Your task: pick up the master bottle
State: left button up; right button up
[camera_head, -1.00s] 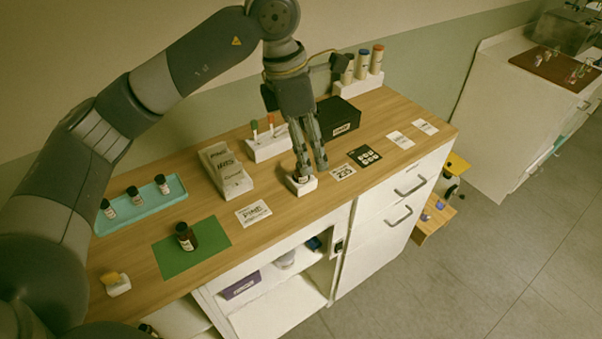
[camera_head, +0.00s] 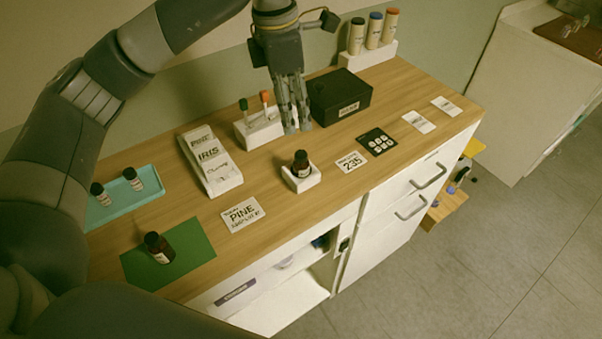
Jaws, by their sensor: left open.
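A dark brown bottle (camera_head: 301,164) with a black cap and pale label stands upright in a small white holder (camera_head: 300,182) at the front middle of the wooden counter. A similar dark bottle (camera_head: 157,247) stands on a green mat (camera_head: 186,260) at the left. I cannot tell from their looks which is the master bottle. My left gripper (camera_head: 298,128) points down, open and empty, above and behind the bottle in the white holder, apart from it. My right gripper is not in view.
A teal tray (camera_head: 125,204) with small bottles lies at the left, partly hidden by my arm. A white card box (camera_head: 210,163), a white stand (camera_head: 259,132) with sticks, and a black box (camera_head: 340,97) stand behind. Flat cards lie along the front.

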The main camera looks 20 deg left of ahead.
pick_arm(q)
notch_tip(320, 180, down, 3)
jog(key=b, duration=0.2)
jog(key=p, duration=0.1)
send_over(301, 154)
jog(key=a, duration=0.1)
notch_tip(301, 154, down, 4)
jog(key=shift+f, duration=0.2)
jog(key=shift+w+f+p, duration=0.1)
jog(key=shift+f+p, duration=0.2)
jog(key=shift+f, duration=0.3)
jog(key=shift+d+f+p, duration=0.1)
jog(key=shift+f+p, duration=0.25)
jog(key=shift+f, duration=0.05)
jog(key=f, duration=0.1)
jog(key=f+p, duration=0.1)
jog(key=f, duration=0.1)
jog(key=shift+d+f, duration=0.25)
jog(key=shift+d, duration=0.1)
jog(key=shift+f, duration=0.35)
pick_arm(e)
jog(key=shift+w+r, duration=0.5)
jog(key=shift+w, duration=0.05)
pick_arm(q)
jog(key=shift+c, duration=0.5)
